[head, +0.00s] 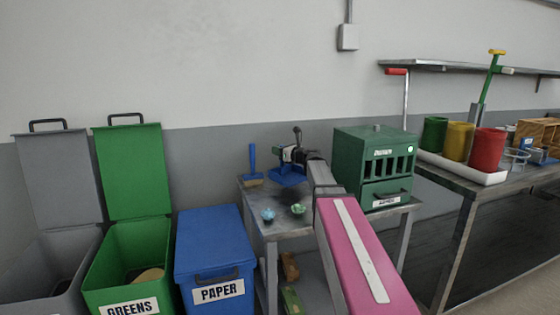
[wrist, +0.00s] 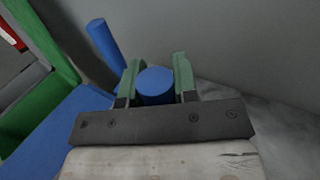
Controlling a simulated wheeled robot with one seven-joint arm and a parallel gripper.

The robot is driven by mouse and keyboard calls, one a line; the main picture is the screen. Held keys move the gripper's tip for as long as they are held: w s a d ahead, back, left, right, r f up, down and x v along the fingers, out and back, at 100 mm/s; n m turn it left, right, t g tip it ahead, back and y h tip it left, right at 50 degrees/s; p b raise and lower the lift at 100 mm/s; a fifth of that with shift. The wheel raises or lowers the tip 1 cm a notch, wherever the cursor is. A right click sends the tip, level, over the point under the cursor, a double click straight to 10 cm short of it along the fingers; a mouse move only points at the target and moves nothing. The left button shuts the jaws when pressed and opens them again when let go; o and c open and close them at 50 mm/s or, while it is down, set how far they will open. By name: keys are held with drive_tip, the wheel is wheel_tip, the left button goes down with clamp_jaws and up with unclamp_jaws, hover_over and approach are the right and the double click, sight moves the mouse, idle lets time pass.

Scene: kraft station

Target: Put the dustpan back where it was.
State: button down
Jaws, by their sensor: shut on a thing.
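The blue dustpan (head: 288,175) is at the back of the small grey metal table (head: 283,228). I cannot tell whether it touches the tabletop. My gripper (head: 291,155) is shut on its upright handle. In the wrist view the round end of the blue dustpan handle (wrist: 155,84) sits between the two green fingers of my gripper (wrist: 154,80). The pan itself is hidden there. A blue-handled brush (head: 253,163) with tan bristles stands just left of the dustpan, apart from it; its handle (wrist: 104,42) also shows in the wrist view.
A small blue item (head: 267,214) and a green one (head: 298,209) lie at the table's front. A green cabinet (head: 373,165) stands to the right, partly behind my pink arm. The blue PAPER bin (head: 212,240) and green bin (head: 130,255) stand left. A wall closes the back.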

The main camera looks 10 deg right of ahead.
drive_tip(key=shift+d+f, duration=0.15)
drive_tip(key=shift+f, duration=0.95)
drive_tip(key=shift+d+f, duration=0.1)
drive_tip(key=shift+f, duration=1.05)
drive_tip(key=c, duration=0.9)
unclamp_jaws()
hover_over(293, 178)
drive_tip(key=shift+w, duration=0.25)
